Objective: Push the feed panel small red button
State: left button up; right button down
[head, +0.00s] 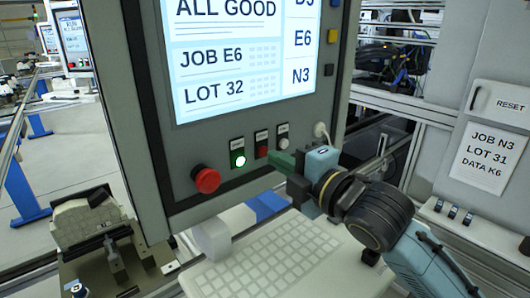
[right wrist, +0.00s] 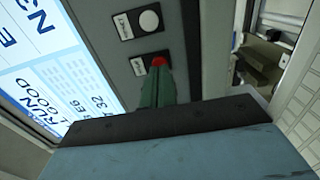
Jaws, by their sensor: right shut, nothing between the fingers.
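The feed panel (head: 225,145) is a grey box with a screen and a row of small buttons below it. The small red button (head: 262,151) sits in the middle of that row; it also shows in the right wrist view (right wrist: 159,61). My right gripper (head: 271,157) is shut and empty, its green fingers pointing at the panel. In the right wrist view its fingertips (right wrist: 158,74) overlap the lower edge of the red button. I cannot tell whether they touch it or whether it is pressed in. My left gripper is not in view.
A large red mushroom button (head: 206,180) is lower left. A keyboard (head: 265,265) lies below the panel. A cable plugs in right of the buttons.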

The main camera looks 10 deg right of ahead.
jog(key=shift+p, duration=0.3)
dwell(0.5)
jog(key=shift+x, duration=1.05)
dwell(0.8)
jog(key=shift+p+v, duration=0.75)
jog(key=shift+v, duration=1.75)
